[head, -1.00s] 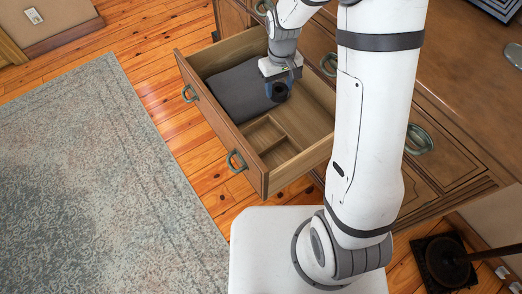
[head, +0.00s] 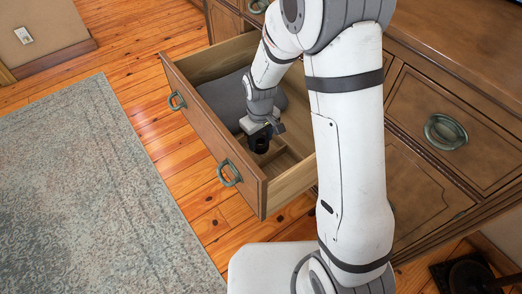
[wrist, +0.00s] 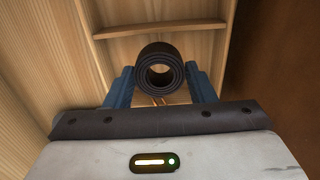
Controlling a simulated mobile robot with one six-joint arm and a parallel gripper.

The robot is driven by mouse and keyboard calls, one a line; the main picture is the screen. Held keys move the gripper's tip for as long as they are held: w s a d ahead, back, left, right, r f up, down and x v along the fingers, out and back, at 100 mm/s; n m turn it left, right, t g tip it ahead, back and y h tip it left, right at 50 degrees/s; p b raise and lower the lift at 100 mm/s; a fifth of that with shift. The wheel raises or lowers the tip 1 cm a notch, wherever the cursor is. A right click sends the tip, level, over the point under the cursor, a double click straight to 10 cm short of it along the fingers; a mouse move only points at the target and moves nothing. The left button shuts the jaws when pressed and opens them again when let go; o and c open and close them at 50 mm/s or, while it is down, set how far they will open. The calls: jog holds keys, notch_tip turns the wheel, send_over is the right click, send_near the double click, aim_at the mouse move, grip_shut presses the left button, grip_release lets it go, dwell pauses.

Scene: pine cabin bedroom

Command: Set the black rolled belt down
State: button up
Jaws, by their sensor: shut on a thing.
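The black rolled belt (wrist: 160,57) shows in the wrist view as a tight coil, end-on, between the two blue fingers of my gripper (wrist: 161,85). My gripper is shut on it. In the head view the belt (head: 259,144) is a small dark roll below my gripper (head: 262,136), inside the open drawer (head: 207,118). In the wrist view, wooden dividers and pale drawer walls lie beyond the belt. I cannot tell whether the belt touches the drawer floor.
A folded grey cloth (head: 226,97) lies in the drawer's far part. Small wooden compartments (head: 283,163) fill the near part. The drawer juts from a brown dresser (head: 460,95) over a plank floor (head: 130,95). A patterned rug (head: 80,190) lies to the left.

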aim_at(260, 141)
jog(key=shift+f+b, duration=0.65)
jog(key=shift+f, duration=1.5)
jog(key=shift+f, duration=0.1)
jog(key=o, duration=1.1)
jog(key=shift+c, duration=0.2)
notch_tip(260, 141, up, 12)
jog(key=p, duration=0.4)
jog(key=shift+r, duration=0.2)
jog(key=s+d+r+m, duration=0.3)
jog(key=s+d+r, duration=0.3)
jog(key=s+d, duration=0.1)
jog(key=s+d+r+m+t, duration=0.1)
jog(key=s+d+r+m, duration=0.3)
jog(key=s, duration=0.6)
notch_tip(260, 141, up, 2)
jog(key=d, duration=0.2)
jog(key=shift+d, duration=0.4)
